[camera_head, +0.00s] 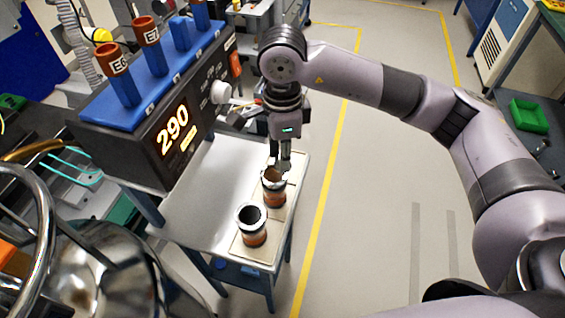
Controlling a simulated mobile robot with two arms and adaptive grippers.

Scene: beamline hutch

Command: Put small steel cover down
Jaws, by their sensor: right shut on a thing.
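My right gripper (281,160) reaches down from above to the rear one of two small canisters. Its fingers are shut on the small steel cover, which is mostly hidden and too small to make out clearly. The fingertips are at the mouth of the rear canister (274,195); I cannot tell whether the cover touches it. The front canister (254,234) stands upright with a dark open top. Both canisters have a steel upper part and an orange-brown lower band. My left gripper is not in view.
The steel cart top (195,205) is bare left of the mat. A shiny steel vessel (110,265) is at front left. Open floor lies to the right.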

